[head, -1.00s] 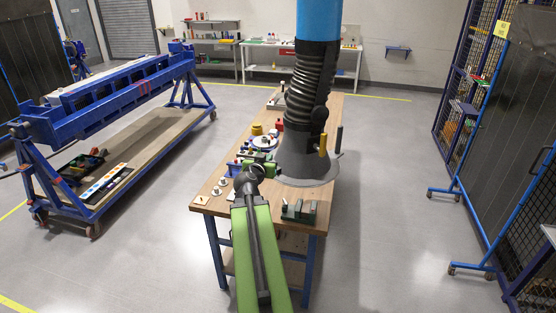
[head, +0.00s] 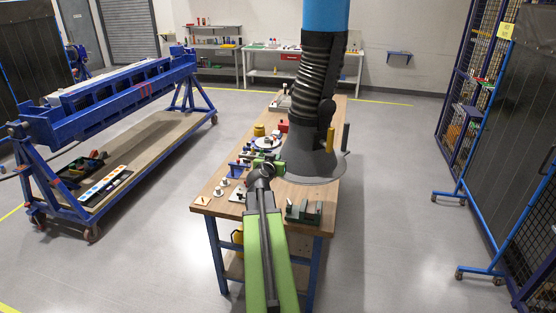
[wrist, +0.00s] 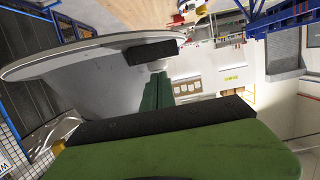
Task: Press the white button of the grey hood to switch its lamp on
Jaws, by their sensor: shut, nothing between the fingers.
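The grey hood (head: 312,158) hangs over the workbench on a ribbed black duct, its wide rim low over the bench top. In the head view my gripper (head: 264,163) is at the end of the green arm, just left of the rim. In the wrist view the hood's pale rim (wrist: 85,52) fills the upper left, with a dark block (wrist: 152,52) on it. My shut, empty gripper (wrist: 158,76) points at that block. A small pale patch, possibly the white button (wrist: 157,65), shows between them; contact cannot be told. No lit lamp shows.
The workbench (head: 213,201) holds a green vise (head: 304,211) at its front right and several small parts left of the hood. A yellow handle (head: 330,140) stands up at the hood. A blue rotary jig frame (head: 110,98) is at the left, with open floor between.

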